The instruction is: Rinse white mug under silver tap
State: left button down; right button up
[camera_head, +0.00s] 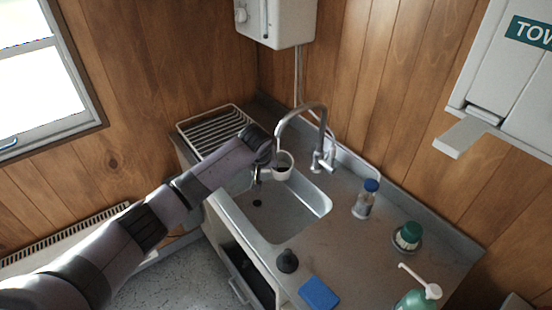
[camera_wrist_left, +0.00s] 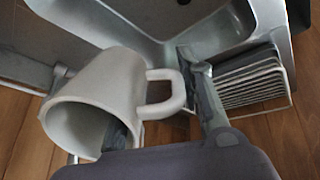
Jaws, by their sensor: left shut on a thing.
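The white mug (camera_head: 283,166) is held by my left gripper (camera_head: 262,166) above the sink basin in the head view. Its mouth faces the camera and shows a dark inside. In the left wrist view the mug (camera_wrist_left: 95,100) lies tilted, with its handle (camera_wrist_left: 165,92) toward the gripper fingers (camera_wrist_left: 200,90). My left gripper is shut on the mug. The silver tap (camera_head: 305,112) arches over the basin, and its spout end is close to the mug. I cannot make out running water. The sink (camera_head: 300,222) is steel with a dark drain. My right gripper is not in view.
A drying rack (camera_head: 212,130) lies behind the sink at left. A blue sponge (camera_head: 318,293) and a dark stopper (camera_head: 287,261) sit at the front.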

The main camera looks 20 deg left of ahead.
pick_arm(q)
jog(key=shift+s+d+p, duration=0.2)
jog(key=shift+s+p, duration=0.65)
jog(key=shift+s, duration=0.65)
jog(key=shift+s+d+p, duration=0.15)
jog(key=shift+s+p, duration=0.65)
jog(key=shift+s, duration=0.65)
jog(key=s+r, duration=0.4)
jog(key=s, duration=0.1)
jog(key=shift+d, duration=0.3)
